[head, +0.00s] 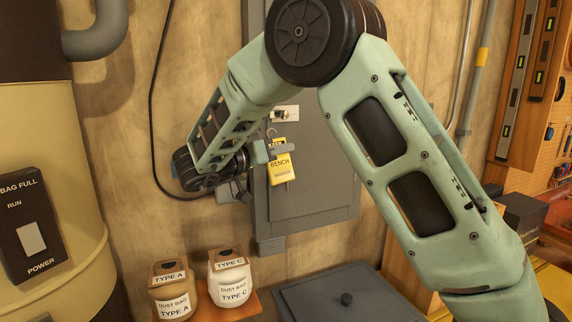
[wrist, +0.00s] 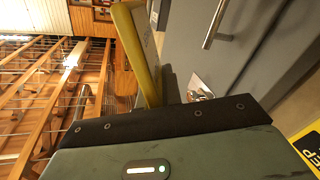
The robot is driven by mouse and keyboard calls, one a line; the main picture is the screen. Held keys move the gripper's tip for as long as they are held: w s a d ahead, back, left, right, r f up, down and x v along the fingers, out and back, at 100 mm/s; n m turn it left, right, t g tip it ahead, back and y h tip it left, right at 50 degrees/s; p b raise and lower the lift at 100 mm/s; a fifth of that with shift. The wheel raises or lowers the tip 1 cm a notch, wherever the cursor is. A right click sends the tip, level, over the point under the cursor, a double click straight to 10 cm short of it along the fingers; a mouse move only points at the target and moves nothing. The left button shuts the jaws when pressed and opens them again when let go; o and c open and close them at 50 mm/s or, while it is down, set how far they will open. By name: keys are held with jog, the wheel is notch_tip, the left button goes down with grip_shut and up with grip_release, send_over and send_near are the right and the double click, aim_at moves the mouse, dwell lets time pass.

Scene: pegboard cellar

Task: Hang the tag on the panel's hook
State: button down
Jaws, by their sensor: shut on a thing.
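The yellow tag (head: 281,170), lettered BENCH, is held by my gripper (head: 268,150) in front of the grey panel (head: 315,175) and hangs below the jaws. A thin curved loop (head: 271,131) shows just above the jaws; I cannot tell if it belongs to the tag. The hook's pale plate with a brass piece (head: 285,113) is on the panel, a little above the tag and my gripper. I cannot tell the depth gap between them. In the wrist view a yellow strip (wrist: 138,55) rises past the black edge of my gripper, probably the tag edge-on.
A grey handle (wrist: 217,24) stands out from a grey surface in the wrist view. Type A (head: 174,290) and Type C (head: 231,278) dust bags sit below, beside a grey lidded box (head: 325,295). A dark cable (head: 152,100) runs down the left wall.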

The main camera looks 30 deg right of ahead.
jog(key=shift+s+a+r, duration=0.15)
jog(key=shift+r, duration=0.15)
jog(key=w+d+f+p, duration=0.1)
jog(key=w+d, duration=0.1)
jog(key=w, duration=0.7)
jog(key=shift+f, duration=0.3)
dwell(0.5)
jog(key=shift+f, duration=0.1)
dwell(0.6)
jog(key=c, duration=1.6)
grip_release()
jog(key=shift+o, duration=0.5)
jog(key=shift+a, duration=0.1)
